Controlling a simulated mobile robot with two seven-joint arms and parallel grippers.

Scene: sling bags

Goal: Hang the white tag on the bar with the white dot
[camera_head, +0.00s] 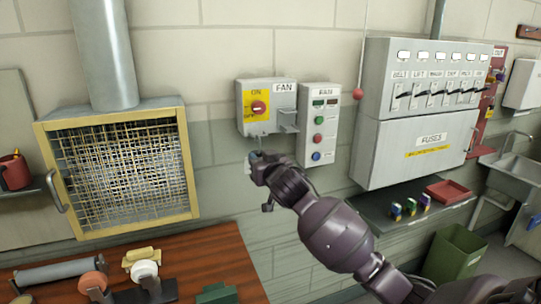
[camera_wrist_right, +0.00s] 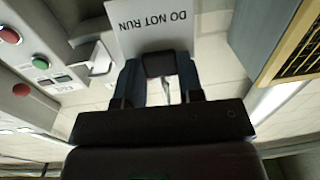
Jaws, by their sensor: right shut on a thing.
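The white tag (camera_wrist_right: 130,35) reads "DO NOT RUN", upside down in the right wrist view. My right gripper (camera_wrist_right: 160,75) is shut on it, and the tag sticks out past the fingertips. In the head view my right gripper (camera_head: 257,160) is just below the grey FAN switch box (camera_head: 244,122); the tag is mostly hidden there. A small grey metal bracket (camera_head: 289,120) juts from the box's lower right, above and right of the gripper. I cannot make out a white dot on any bar. My left gripper is not in view.
A FAN button panel (camera_head: 319,130) is right of the switch box. A yellow-framed mesh screen (camera_head: 125,165) is on the left. A large FUSES cabinet (camera_head: 415,150) is farther right, with a shelf below. Several items lie on the wooden bench (camera_head: 215,255).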

